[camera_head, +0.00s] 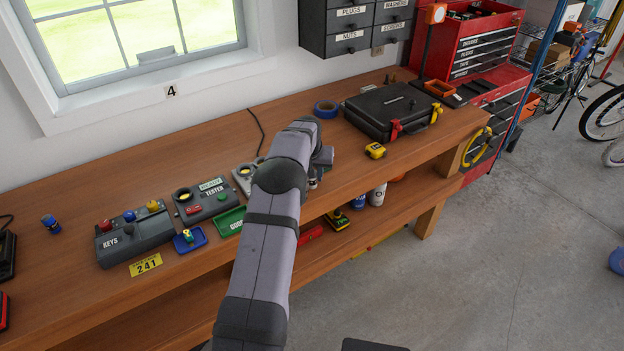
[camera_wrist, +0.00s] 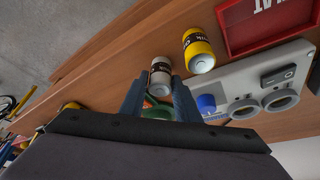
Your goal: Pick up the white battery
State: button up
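The white battery (camera_wrist: 161,74) shows in the wrist view as a small white cylinder with a dark printed label, on the wooden bench. My gripper (camera_wrist: 157,86) has its two blue-grey fingers spread, with the battery in line with the gap between them. A gap shows on the left of the battery; the right finger looks close to it, and I cannot tell whether they touch. In the head view my gripper (camera_head: 318,170) is low over the bench's front part, and my arm and wrist hide most of what is there.
A yellow battery (camera_wrist: 199,52) stands close to the white one. A grey panel with two round rings (camera_wrist: 262,95), a blue cylinder (camera_wrist: 206,103) and a red tray (camera_wrist: 230,40) are nearby. A yellow tape measure (camera_head: 375,150) and black case (camera_head: 392,110) lie right on the bench (camera_head: 150,190).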

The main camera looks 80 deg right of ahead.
grip_shut()
jog(key=shift+r, duration=0.1)
